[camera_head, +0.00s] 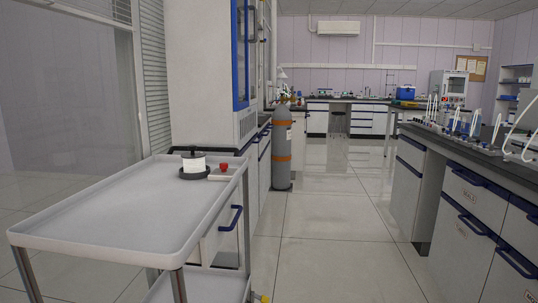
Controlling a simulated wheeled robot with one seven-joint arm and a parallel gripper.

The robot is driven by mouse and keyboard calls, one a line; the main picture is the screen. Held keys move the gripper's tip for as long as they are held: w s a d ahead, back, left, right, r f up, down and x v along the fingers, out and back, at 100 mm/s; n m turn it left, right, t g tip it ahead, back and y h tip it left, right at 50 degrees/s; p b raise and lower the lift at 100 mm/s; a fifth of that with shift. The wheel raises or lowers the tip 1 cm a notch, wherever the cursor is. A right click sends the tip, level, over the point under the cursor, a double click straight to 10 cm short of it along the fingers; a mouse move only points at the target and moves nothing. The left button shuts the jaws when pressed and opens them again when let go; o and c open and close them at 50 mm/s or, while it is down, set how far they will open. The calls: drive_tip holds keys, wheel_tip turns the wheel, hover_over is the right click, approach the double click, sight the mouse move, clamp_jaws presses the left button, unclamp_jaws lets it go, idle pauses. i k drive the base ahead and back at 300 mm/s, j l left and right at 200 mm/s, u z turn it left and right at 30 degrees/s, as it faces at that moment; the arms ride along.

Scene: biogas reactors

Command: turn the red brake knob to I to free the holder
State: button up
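A small red knob (223,167) sits near the far right edge of the grey trolley top, above a small pale base (220,177). I take it for the brake knob; its marks and setting are too small to read. Left of it stands a white cylinder with a black lid (194,161), upright on a dark round holder (194,173). The holder appears to join or touch the pale base; I cannot tell which. My gripper is not in view.
The trolley (110,215) is otherwise bare on top. A gas cylinder (281,150) stands behind it, beside a tall cabinet (205,80). A long bench (470,190) with glassware runs along the right. The tiled aisle (330,225) between is clear.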

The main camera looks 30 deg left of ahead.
sight(223, 166)
drive_tip(key=i+u, duration=0.25)
drive_tip(key=i, duration=0.2)
drive_tip(key=i+l+u, duration=0.2)
drive_tip(key=i, duration=0.25)
